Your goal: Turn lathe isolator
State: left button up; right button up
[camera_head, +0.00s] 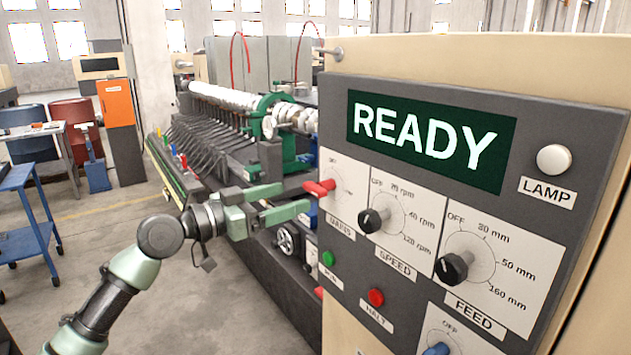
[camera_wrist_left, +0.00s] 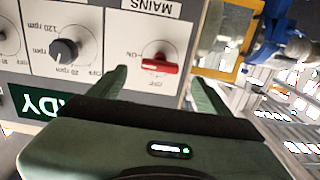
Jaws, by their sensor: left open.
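The isolator is a red bar handle (camera_head: 320,187) on a white dial plate labelled MAINS, at the left edge of the control panel. In the left wrist view, which shows the panel upside down, the red handle (camera_wrist_left: 159,67) lies nearly level across its dial. ON is printed beside the dial and OFF below it there. I cannot tell which mark the handle points to. My left gripper (camera_head: 298,199) is open, just left of the handle. In the wrist view its fingers (camera_wrist_left: 162,84) stand either side of the handle, apart from it. My right gripper is not in view.
The panel also carries a READY display (camera_head: 430,140), a SPEED knob (camera_head: 374,220), a FEED knob (camera_head: 454,267), a green button (camera_head: 328,258) and a red HALT button (camera_head: 375,297). The lathe (camera_head: 240,105) stands behind. A blue cart (camera_head: 28,235) is at far left; floor between is clear.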

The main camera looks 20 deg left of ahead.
aim_at(310, 188)
pick_arm(q)
jog(key=p+x, duration=0.1)
jog(key=x, duration=0.1)
jog(key=p+x, duration=0.1)
jog(key=x, duration=0.1)
jog(key=p+x, duration=0.1)
jog(key=x, duration=0.2)
jog(key=shift+s+r, duration=0.1)
jog(key=shift+r, duration=0.25)
jog(key=shift+w+d+f+p, duration=0.1)
jog(key=shift+w+d+p, duration=0.2)
jog(key=shift+w+p, duration=0.05)
jog(key=shift+a+f, duration=0.1)
jog(key=shift+c, duration=0.4)
jog(key=c, duration=1.3)
